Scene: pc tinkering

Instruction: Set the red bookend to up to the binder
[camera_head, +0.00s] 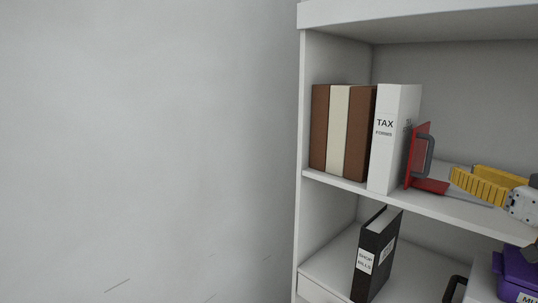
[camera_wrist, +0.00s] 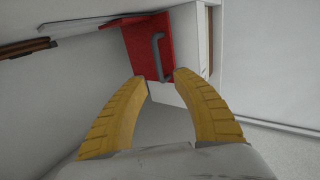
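The red bookend (camera_head: 419,150) stands upright on the upper shelf, with a dark grey handle on its right face and a red foot reaching right. It is just right of the white binder (camera_head: 382,160) labelled TAX FORMS; I cannot tell whether they touch. My gripper (camera_head: 464,170) is right of the bookend, its yellow fingers pointing at the handle. In the wrist view the gripper (camera_wrist: 160,77) is open and empty, with the bookend (camera_wrist: 137,45) and its handle ahead, beyond the fingertips.
Brown and cream books (camera_head: 338,130) stand left of the binder against the shelf side (camera_head: 301,140). A black binder (camera_head: 376,255) stands on the lower shelf. A purple box (camera_head: 518,272) is at lower right. The upper shelf board overhead limits height.

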